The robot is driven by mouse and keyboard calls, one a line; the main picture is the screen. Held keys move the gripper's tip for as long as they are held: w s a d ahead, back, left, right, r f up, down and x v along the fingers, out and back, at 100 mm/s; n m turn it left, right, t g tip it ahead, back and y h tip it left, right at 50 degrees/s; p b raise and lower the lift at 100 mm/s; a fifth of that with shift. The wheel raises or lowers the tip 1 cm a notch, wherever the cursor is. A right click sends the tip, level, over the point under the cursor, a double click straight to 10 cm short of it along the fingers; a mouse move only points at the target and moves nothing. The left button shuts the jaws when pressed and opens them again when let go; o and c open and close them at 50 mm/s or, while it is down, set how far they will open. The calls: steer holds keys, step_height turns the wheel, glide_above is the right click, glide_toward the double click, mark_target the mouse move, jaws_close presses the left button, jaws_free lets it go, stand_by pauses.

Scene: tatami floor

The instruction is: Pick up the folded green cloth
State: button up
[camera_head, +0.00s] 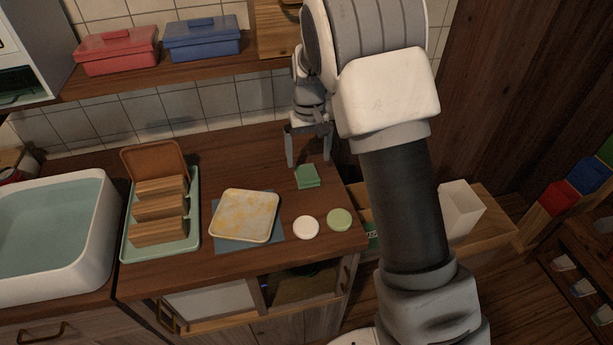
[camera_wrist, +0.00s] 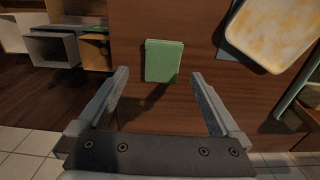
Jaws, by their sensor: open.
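The folded green cloth (camera_head: 307,176) lies flat on the wooden counter near its right end. It also shows in the wrist view (camera_wrist: 163,61), ahead of and between the fingers, apart from them. My gripper (camera_head: 308,164) is open and empty, with its fingers pointing down above the counter close behind the cloth. In the wrist view my gripper (camera_wrist: 158,78) shows both fingers spread wider than the cloth.
A stained square tray (camera_head: 245,216) on a blue mat, a white disc (camera_head: 306,227) and a green disc (camera_head: 339,219) lie nearby. A green tray (camera_head: 132,246) with wooden blocks and a basin (camera_head: 97,240) stand left. A shelf (camera_head: 185,74) with boxes hangs above.

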mark_target(306, 171)
steer(key=f, duration=0.5)
steer(key=shift+w+a+f+b, duration=0.15)
steer(key=shift+a+b, duration=0.1)
steer(key=shift+b, duration=0.15)
steer(key=shift+c, duration=0.2)
steer(key=c, duration=1.2)
steer(key=shift+c, duration=0.2)
steer(key=shift+r, duration=0.55)
steer(key=r, duration=0.3)
steer(key=shift+s+d+r+p, duration=0.1)
steer(key=shift+s+r+p, duration=0.1)
steer(key=shift+r+p, duration=0.2)
steer(key=s+d+r, duration=0.5)
steer(key=s+r, duration=0.1)
steer(key=s, duration=0.4)
steer(key=shift+r+p, duration=0.15)
steer(key=shift+p, duration=0.15)
